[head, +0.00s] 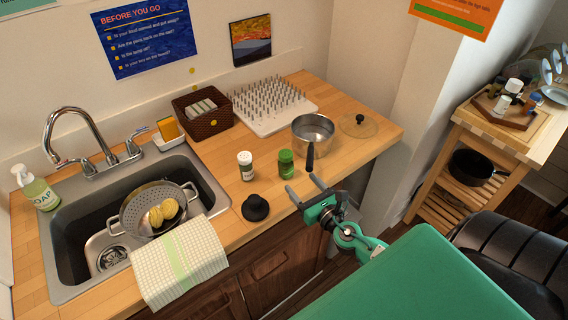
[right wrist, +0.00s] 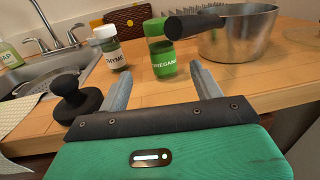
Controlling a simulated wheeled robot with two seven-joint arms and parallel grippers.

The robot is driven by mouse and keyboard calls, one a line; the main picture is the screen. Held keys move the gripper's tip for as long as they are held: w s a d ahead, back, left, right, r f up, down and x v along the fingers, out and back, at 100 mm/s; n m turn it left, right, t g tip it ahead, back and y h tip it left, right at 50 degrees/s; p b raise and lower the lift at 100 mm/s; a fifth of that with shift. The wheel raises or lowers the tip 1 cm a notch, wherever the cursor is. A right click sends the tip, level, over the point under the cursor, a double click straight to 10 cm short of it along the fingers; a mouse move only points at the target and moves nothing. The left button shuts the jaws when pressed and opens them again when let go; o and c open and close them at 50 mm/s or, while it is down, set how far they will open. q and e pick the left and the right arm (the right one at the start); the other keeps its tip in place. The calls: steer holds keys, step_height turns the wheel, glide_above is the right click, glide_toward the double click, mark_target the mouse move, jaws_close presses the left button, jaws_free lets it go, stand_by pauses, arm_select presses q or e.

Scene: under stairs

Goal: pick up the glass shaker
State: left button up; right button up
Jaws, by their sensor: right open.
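Two small shakers stand upright on the wooden counter. The other is green, labelled OREGANO, in the head view (head: 286,163) and the right wrist view (right wrist: 163,66). My right gripper (head: 304,187) is open and empty at the counter's front edge, its fingers pointing toward the shakers. In the wrist view the green shaker appears between the fingertips, beyond them; the thyme shaker is left of it. My left gripper is not in view.
A steel saucepan (head: 314,136) stands behind right; its black handle (right wrist: 194,25) reaches out beside the green shaker. A black knobbed object (head: 255,208) sits left of my gripper. A sink with a colander (head: 130,212) is at the left. A glass lid (head: 358,126) lies right.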

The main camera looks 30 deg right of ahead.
mark_target(290, 169)
steer(key=w+p, duration=0.1)
steer(key=w, duration=0.4)
steer(key=shift+w+d, duration=0.1)
steer(key=shift+d, duration=0.05)
steer(key=shift+w+p, duration=0.9)
steer(key=shift+w, duration=2.45)
steer(key=c, duration=1.1)
steer(key=shift+c, duration=0.2)
steer(key=shift+r, duration=0.1)
steer(key=s+a+b, duration=0.2)
steer(key=s, duration=0.6)
steer(key=s+a+b, duration=0.2)
steer(key=s+a, duration=0.1)
steer(key=s, duration=0.6)
steer(key=shift+s, duration=0.15)
